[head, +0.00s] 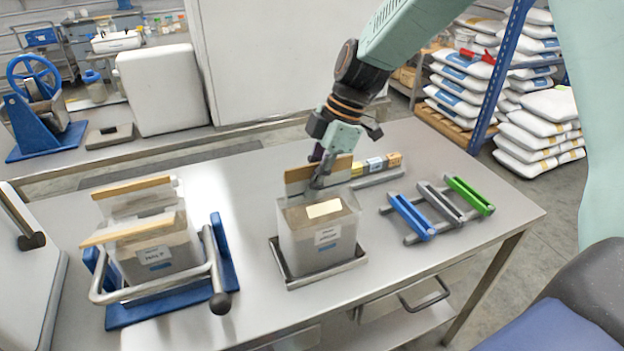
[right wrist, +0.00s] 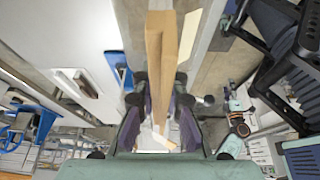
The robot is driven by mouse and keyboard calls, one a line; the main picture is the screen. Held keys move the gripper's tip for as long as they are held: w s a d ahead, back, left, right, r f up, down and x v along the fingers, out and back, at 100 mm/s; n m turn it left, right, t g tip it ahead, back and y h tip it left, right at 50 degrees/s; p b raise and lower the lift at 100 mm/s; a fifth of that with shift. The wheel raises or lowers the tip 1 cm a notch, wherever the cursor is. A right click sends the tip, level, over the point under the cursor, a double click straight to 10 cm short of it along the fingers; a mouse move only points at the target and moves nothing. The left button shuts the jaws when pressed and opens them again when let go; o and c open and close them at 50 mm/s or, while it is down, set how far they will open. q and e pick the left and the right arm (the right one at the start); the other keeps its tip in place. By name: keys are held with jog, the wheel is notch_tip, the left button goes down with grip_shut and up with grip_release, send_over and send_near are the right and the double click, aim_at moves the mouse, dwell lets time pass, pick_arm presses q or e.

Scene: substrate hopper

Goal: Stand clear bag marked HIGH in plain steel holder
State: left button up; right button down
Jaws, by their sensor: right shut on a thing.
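A clear bag (head: 318,243) of grey-brown material, with a wooden bar (head: 300,174) along its top, stands upright in the plain steel holder (head: 322,277) at the middle of the steel table. Its front label is too small to read. My right gripper (head: 320,172) is shut on the wooden bar above the bag. In the right wrist view the bar (right wrist: 160,65) runs between my fingers (right wrist: 158,118). My left gripper is not in view.
A blue-based rack (head: 172,302) with a steel frame holds clear bags with wooden bars at left. Blue, grey and green clips (head: 468,195) lie on a rack at right. The table's front right is clear.

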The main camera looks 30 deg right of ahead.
jog(key=shift+w+d+f, duration=0.1)
jog(key=shift+w+f, duration=0.1)
jog(key=shift+f, duration=0.05)
jog(key=c, duration=1.4)
grip_release()
jog(key=shift+s+r, duration=0.1)
jog(key=shift+s, duration=0.2)
jog(key=shift+o, duration=0.4)
jog(key=shift+w, duration=0.1)
jog(key=shift+f, duration=0.2)
jog(key=v, duration=1.1)
jog(key=shift+w, duration=0.15)
jog(key=shift+d+r, duration=0.2)
jog(key=shift+r, duration=0.35)
jog(key=shift+f, duration=0.1)
